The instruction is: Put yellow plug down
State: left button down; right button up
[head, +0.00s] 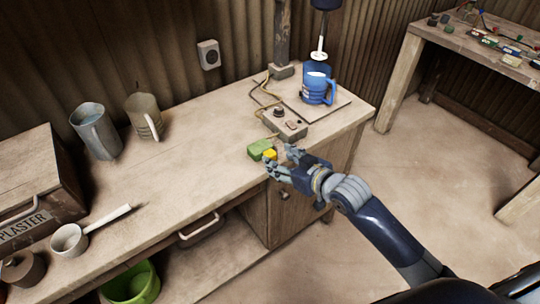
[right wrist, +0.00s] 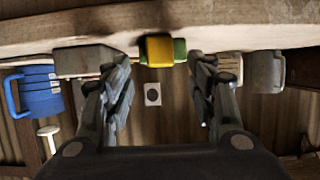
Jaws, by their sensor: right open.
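The small yellow plug (head: 270,154) is at the bench's front edge, against the near end of a green block (head: 259,148). Whether it is seated in the block or only beside it, I cannot tell. In the right wrist view the yellow plug (right wrist: 159,50) is in front of the green block (right wrist: 180,50), which shows around it. My right gripper (head: 281,161) is just in front of the plug at the bench edge. Its fingers (right wrist: 160,85) are spread wide, with the plug beyond the gap between them and nothing held. My left gripper is not in view.
A control box (head: 285,123) with a cable stands behind the green block. The bench middle is clear.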

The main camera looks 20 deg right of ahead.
aim_at(273, 155)
jog(key=x, duration=0.3)
jog(key=shift+w+a, duration=0.15)
jog(key=shift+w, duration=0.05)
grip_shut()
